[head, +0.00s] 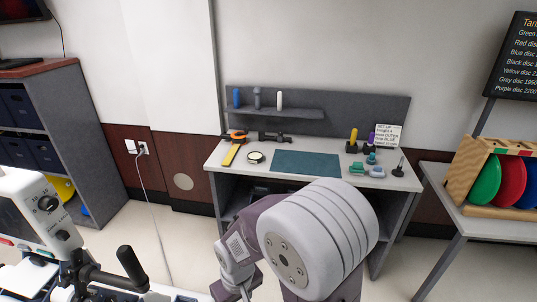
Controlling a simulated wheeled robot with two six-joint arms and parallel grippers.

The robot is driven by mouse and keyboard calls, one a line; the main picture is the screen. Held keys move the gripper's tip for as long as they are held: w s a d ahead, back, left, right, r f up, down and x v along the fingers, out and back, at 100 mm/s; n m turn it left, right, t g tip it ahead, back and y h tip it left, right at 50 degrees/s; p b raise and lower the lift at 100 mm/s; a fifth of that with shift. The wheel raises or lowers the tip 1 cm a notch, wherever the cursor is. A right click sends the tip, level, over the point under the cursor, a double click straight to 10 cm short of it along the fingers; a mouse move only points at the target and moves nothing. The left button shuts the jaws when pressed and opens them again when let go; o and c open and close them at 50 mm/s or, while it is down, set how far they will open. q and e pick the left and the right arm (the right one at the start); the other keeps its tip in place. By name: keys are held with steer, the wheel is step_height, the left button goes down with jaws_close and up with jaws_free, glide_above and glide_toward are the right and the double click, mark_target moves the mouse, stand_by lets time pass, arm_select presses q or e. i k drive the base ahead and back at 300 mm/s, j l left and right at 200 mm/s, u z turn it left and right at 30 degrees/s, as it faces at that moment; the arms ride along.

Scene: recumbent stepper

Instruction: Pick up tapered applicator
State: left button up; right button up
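I cannot tell for sure which item is the tapered applicator. Small upright pieces stand on the wall shelf (293,113) over the grey bench: a blue one (237,98), a grey one (257,97) and a white one (279,98). A yellow-topped piece (353,138) and a purple-topped piece (371,139) stand at the bench's right side. A slim dark piece (398,167) stands near its right edge. Neither gripper is in view; a bulky white joint of my arm fills the lower middle and hides part of the bench front.
The bench has a bare teal mat (305,162), an orange-and-black tool (262,137), a yellow strip (231,155), a round dial (255,157), green pieces (357,168) and a setup card (388,135). A disc rack (497,177) stands right. A knobbed machine (35,218) stands left.

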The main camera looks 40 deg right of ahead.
mark_target(354, 139)
steer(key=z, duration=1.45)
steer(key=i+j+z, duration=0.1)
steer(key=z, duration=0.55)
steer(key=i+j+z, duration=0.15)
steer(key=i+l, duration=0.05)
steer(key=i, duration=0.05)
